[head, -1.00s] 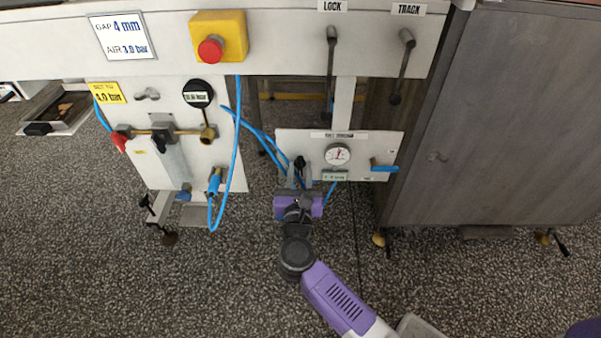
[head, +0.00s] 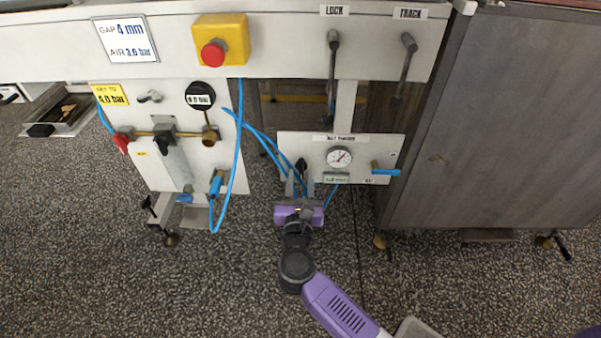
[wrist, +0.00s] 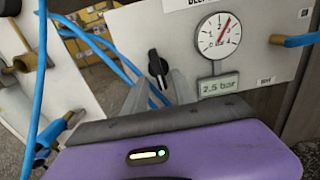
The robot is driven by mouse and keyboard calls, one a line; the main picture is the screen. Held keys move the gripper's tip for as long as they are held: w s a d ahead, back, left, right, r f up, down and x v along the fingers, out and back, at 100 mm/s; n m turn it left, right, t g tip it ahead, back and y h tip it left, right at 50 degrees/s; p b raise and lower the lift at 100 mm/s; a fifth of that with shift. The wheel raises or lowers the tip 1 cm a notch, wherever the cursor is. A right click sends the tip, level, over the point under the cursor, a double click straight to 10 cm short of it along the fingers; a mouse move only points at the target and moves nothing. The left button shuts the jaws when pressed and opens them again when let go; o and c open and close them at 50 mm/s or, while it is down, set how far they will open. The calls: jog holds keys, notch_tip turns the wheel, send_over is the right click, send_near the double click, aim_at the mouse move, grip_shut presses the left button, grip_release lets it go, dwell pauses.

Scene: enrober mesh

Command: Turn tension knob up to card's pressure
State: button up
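The tension knob (wrist: 157,65) is a small black knob with a bar grip, standing near upright on a pale panel (head: 365,152); it also shows in the head view (head: 301,164). Right of it is a round dial (wrist: 219,35) with a red needle pointing up and right. The display (wrist: 219,86) below reads about 2.5 bar. The card (head: 125,39) at upper left gives gap 4 mm and air about 3.0 bar; its decimal is blurred. My gripper (wrist: 158,88) is open, its fingers apart just short of the knob, holding nothing.
Blue hoses (wrist: 95,45) run close behind and left of my fingers. A left panel (head: 190,160) carries another gauge (head: 200,96). A yellow box with a red button (head: 213,52) sits above. The floor in front is clear.

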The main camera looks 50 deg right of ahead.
jog(key=v, duration=0.6)
jog(key=shift+p, duration=0.45)
